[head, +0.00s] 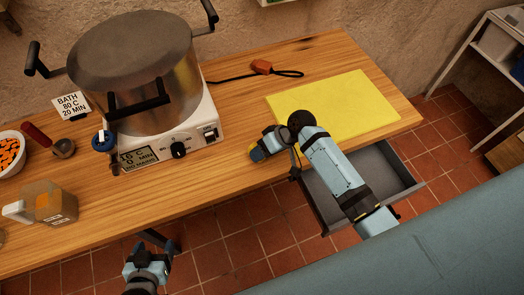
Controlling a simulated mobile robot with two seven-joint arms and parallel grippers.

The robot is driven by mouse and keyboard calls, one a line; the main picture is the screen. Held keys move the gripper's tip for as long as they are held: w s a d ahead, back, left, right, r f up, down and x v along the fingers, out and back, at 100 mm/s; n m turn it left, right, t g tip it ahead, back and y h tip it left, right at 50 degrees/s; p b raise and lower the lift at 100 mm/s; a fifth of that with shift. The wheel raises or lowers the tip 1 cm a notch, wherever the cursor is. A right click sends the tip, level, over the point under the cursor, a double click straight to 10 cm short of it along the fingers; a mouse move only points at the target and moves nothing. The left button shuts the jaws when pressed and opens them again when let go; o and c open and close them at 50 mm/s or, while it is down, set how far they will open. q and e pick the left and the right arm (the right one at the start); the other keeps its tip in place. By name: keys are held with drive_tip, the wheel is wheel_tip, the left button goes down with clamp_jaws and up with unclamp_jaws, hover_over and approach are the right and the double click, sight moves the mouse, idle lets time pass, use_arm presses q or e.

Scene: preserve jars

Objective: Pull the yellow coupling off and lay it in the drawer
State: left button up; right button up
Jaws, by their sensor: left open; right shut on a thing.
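My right gripper (262,148) is just above the table's front edge, pointing left. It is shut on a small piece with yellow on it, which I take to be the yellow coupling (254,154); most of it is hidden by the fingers. The grey drawer (405,187) is pulled out below the table's front edge, under my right forearm, which hides part of its inside. The part that shows looks empty. My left gripper (162,240) is open and empty in front of the table, at the lower left.
A steel pot (137,65) stands on a white heater (205,110) at the back left. A yellow mat (335,105) lies bare at the right. A jug (55,205) and a bowl (10,152) stand at the left. An orange corded piece (262,66) lies at the back.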

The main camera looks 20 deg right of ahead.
drive_tip(key=shift+f, duration=0.1)
drive_tip(key=o, duration=1)
drive_tip(key=shift+s, duration=0.1)
drive_tip(key=shift+d, duration=0.25)
drive_tip(key=a+b+v, duration=0.1)
drive_tip(key=v, duration=1.2)
drive_tip(key=shift+d+r, duration=0.25)
drive_tip(key=shift+r, duration=0.25)
